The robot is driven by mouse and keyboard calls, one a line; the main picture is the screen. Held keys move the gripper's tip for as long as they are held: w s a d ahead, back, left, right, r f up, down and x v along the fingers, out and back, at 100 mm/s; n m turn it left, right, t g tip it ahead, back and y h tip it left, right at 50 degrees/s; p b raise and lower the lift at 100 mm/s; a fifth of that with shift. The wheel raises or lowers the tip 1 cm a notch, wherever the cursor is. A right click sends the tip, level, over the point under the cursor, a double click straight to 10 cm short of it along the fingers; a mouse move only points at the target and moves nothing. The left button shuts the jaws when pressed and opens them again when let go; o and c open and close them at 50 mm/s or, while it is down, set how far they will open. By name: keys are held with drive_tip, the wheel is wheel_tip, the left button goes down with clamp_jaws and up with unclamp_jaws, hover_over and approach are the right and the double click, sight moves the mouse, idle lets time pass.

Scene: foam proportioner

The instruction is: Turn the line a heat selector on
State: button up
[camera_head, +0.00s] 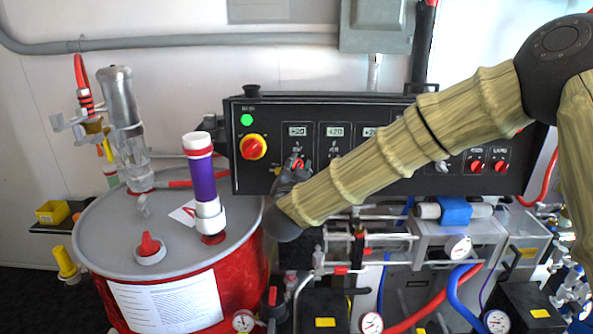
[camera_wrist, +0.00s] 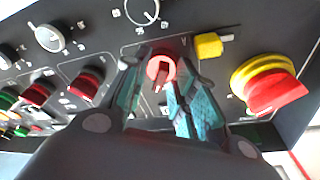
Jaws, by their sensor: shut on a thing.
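The black control panel (camera_head: 275,112) stands behind the drum. A red selector knob (camera_head: 298,164) sits on it below the leftmost display; I take it for the line a heat selector, but its label is too small to read. In the wrist view the red knob (camera_wrist: 160,69) has a dark pointer bar and lies between my fingertips. My gripper (camera_head: 291,174) is at the panel face, and in the wrist view my gripper (camera_wrist: 161,82) is shut on this knob. The fingers hide part of the knob and its lower surround.
A red-yellow main switch (camera_head: 253,147) is close left of my gripper. A red drum (camera_head: 245,265) with a purple cylinder (camera_head: 203,178) stands in front left. Hoses and gauges (camera_head: 371,322) crowd below the panel. A yellow piece (camera_wrist: 208,45) is close to my fingers.

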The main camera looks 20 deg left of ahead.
idle(0.3)
drive_tip(key=o, duration=0.6)
drive_tip(key=shift+o, duration=0.2)
drive_tip(key=shift+s, duration=0.1)
drive_tip(key=s+d, duration=0.2)
drive_tip(key=s, duration=0.9)
drive_tip(key=shift+s, duration=0.3)
